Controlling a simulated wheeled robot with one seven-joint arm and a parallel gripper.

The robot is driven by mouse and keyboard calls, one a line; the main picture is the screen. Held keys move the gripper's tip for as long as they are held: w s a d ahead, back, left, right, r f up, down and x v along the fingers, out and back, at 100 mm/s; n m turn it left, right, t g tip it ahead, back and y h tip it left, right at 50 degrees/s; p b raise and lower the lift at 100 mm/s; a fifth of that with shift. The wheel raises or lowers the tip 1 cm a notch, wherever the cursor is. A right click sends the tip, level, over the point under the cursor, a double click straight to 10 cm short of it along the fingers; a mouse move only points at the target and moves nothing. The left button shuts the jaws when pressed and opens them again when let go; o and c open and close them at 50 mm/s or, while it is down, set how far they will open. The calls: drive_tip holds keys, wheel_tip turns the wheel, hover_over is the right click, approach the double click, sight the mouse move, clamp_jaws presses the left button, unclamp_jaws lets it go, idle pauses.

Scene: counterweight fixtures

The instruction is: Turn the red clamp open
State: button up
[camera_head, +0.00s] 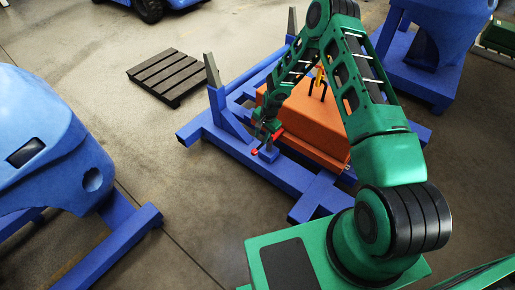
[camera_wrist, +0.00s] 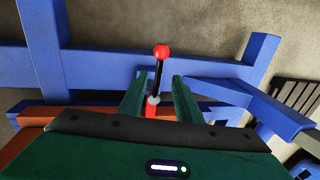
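The red clamp (camera_wrist: 161,52) shows in the wrist view as a dark lever with a red ball at its end, a grey joint and a red base lower down. The lever points up in the picture, away from the orange block (camera_wrist: 50,113). My gripper (camera_wrist: 157,79) is open, with one green finger on each side of the lever; I cannot tell whether either touches it. In the head view the clamp (camera_head: 277,134) shows as a small red piece at the front left edge of the orange block (camera_head: 310,120), partly hidden by my gripper (camera_head: 264,132).
The orange block sits on a blue frame (camera_head: 255,158) with upright posts (camera_head: 212,72). A dark slatted pallet (camera_head: 165,75) lies behind to the left. Large blue machines stand at left (camera_head: 45,140) and upper right (camera_head: 440,25).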

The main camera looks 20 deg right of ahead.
sight(258, 148)
drive_tip(key=f, duration=0.3)
drive_tip(key=w+f, duration=0.1)
drive_tip(key=f, duration=0.2)
drive_tip(key=a+f, duration=0.1)
drive_tip(key=f, duration=0.2)
drive_tip(key=shift+w+f, duration=0.25)
drive_tip(key=shift+f, duration=0.15)
drive_tip(key=shift+c, duration=0.3)
